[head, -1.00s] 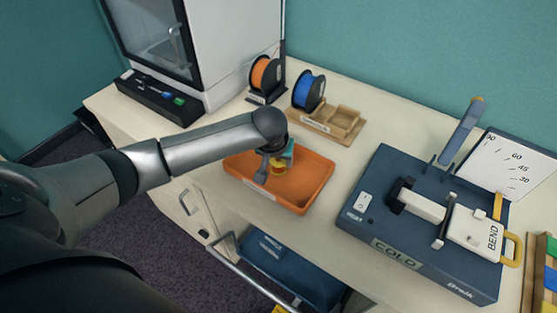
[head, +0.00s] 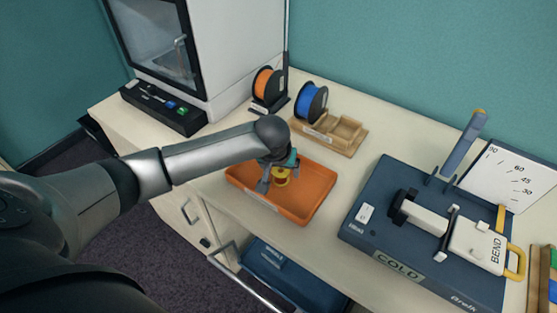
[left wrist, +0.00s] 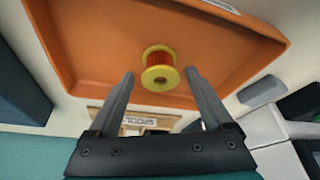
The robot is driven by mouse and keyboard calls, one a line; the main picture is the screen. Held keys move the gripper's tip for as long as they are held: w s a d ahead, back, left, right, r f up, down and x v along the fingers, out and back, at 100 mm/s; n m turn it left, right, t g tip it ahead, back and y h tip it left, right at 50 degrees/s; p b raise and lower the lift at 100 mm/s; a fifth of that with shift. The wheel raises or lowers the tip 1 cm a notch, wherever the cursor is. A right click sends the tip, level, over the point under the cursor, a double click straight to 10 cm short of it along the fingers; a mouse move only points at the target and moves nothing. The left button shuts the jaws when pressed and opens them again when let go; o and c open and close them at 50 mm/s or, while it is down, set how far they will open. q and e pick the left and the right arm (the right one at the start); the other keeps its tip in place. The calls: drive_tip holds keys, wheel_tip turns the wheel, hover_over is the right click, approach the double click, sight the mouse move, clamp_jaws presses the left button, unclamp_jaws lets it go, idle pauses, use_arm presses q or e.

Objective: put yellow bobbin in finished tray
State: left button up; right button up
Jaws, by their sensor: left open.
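The yellow bobbin (head: 281,178), with yellow flanges and a red-orange middle, is in the orange tray (head: 316,190) and appears to rest on its floor. My left gripper (head: 279,172) is over the tray, open, with its fingers on either side of the bobbin. In the left wrist view the bobbin (left wrist: 158,76) shows between the tips of the open gripper (left wrist: 159,73), with a gap on each side. The tray (left wrist: 90,45) fills the upper part of that view. The tray's label is too small to read. My right gripper is not in view.
Orange (head: 268,86) and blue (head: 311,101) spools stand behind the tray, beside a wooden holder (head: 340,132). A blue bending device (head: 375,225) marked COLD is at right. A white cabinet (head: 235,45) and black tool tray (head: 150,108) are at back left. A blue drawer (head: 285,270) is below.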

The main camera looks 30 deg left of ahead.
use_arm(q)
drive_tip(key=p+v, duration=0.2)
drive_tip(key=v, duration=0.9)
drive_tip(key=shift+r, duration=0.1)
